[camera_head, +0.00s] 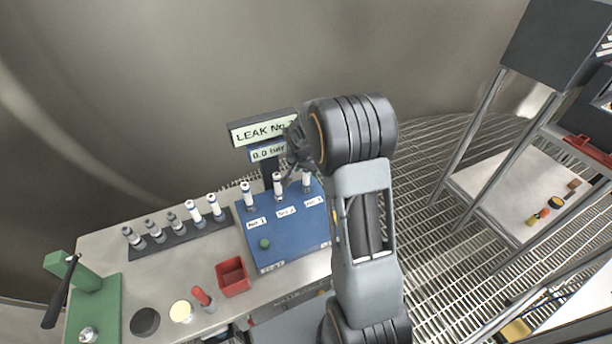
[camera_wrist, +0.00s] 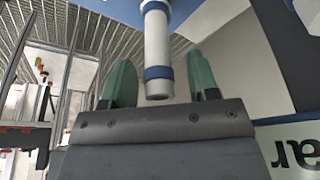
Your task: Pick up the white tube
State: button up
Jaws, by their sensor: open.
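Three white tubes with dark bands stand upright in the blue port box: a left one (camera_head: 247,195), a middle one (camera_head: 278,186) and a right one (camera_head: 306,181). My gripper (camera_head: 297,150) is above the box, close to the middle and right tubes. In the wrist view, a white tube (camera_wrist: 157,47) with a blue band shows between the green fingertips of my gripper (camera_wrist: 161,82). The fingers are open, with a gap on each side of the tube. I cannot tell which of the three tubes this is.
A dark rack (camera_head: 180,236) on the bench holds several grey and white tubes. A LEAK display (camera_head: 262,131) stands behind the blue box (camera_head: 287,238), close to my gripper. A red bin (camera_head: 233,277) and a green press (camera_head: 92,300) are at the front left.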

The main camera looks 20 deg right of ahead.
jog(key=shift+w+f, duration=0.1)
jog(key=shift+f, duration=0.2)
grip_shut()
dwell(0.4)
jog(key=shift+r, duration=0.1)
jog(key=shift+r, duration=0.55)
jog(key=s+a+r+b, duration=0.3)
jog(key=s+r, duration=0.8)
jog(key=s, duration=0.2)
jog(key=shift+s+a+r+b, duration=0.3)
jog(key=shift+r, duration=0.1)
